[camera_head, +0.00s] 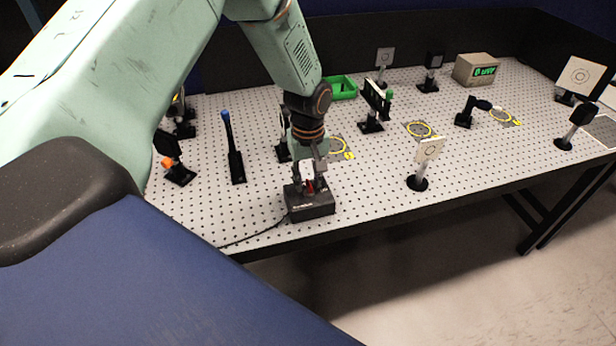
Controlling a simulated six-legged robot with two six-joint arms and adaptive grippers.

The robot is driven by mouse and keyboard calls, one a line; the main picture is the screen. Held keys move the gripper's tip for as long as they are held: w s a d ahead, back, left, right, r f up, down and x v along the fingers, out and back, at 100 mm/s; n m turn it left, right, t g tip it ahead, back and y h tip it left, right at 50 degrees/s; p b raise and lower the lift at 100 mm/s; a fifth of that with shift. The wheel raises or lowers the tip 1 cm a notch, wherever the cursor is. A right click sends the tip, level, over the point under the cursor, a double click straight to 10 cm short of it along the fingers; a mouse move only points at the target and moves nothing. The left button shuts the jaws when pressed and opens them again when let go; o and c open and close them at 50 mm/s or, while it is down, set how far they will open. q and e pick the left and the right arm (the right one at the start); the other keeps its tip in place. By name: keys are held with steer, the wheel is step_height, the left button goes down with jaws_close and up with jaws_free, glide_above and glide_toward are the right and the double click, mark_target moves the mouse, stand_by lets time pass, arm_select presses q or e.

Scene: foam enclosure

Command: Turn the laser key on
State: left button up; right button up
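The laser key box is a small black box (311,206) on the near edge of the perforated table, with a cable running off to the left. A red piece (309,186), likely the key, shows on top of it. My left gripper (310,182) points down right over the box, its fingers on either side of the red piece. I cannot tell whether the fingers press on it or stand apart from it. The key's turn position is too small to read. My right gripper is not in view.
A perforated optical table (375,160) carries several posts and mounts. A white card on a post (429,150) stands right of the box, and a black mount with a blue top (233,150) stands left. A green tray (342,88) and a beige box with a green display (475,70) are farther back.

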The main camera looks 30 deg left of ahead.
arm_select(q)
steer(key=shift+d, duration=0.15)
steer(key=shift+c, duration=0.9)
jaws_close()
